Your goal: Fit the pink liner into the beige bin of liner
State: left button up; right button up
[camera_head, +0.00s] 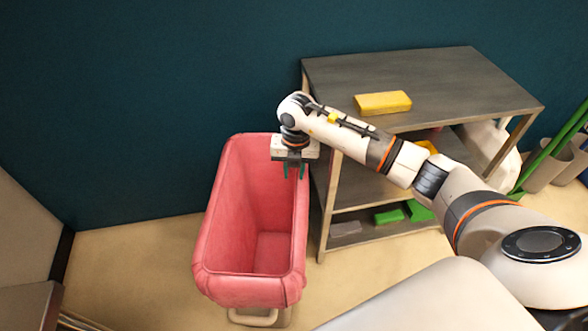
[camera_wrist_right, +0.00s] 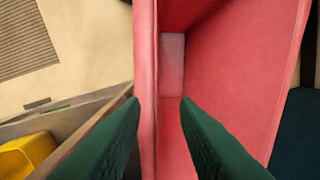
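The pink liner (camera_head: 225,220) lines the inside of the bin, and its edge is folded over the rim. It also shows in the wrist view (camera_wrist_right: 235,60). The beige bin (camera_head: 255,318) is mostly hidden by the liner; a pale part shows below its front end. My right gripper (camera_head: 294,172) points down at the bin's right rim, near the back. In the wrist view its dark green fingers (camera_wrist_right: 160,105) are apart, with the liner's edge between them. I cannot tell whether they touch it. My left gripper is not in view.
A grey-topped shelf unit (camera_head: 440,75) stands close to the bin's right, with a yellow block (camera_head: 383,102) on top and green blocks (camera_head: 418,210) below. A dark teal wall (camera_head: 150,80) is behind. Beige floor (camera_head: 130,265) is clear to the left.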

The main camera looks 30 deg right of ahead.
notch_tip(320, 180, up, 12)
jog(key=shift+d, duration=0.2)
dwell(0.4)
jog(key=shift+s, duration=0.1)
dwell(0.6)
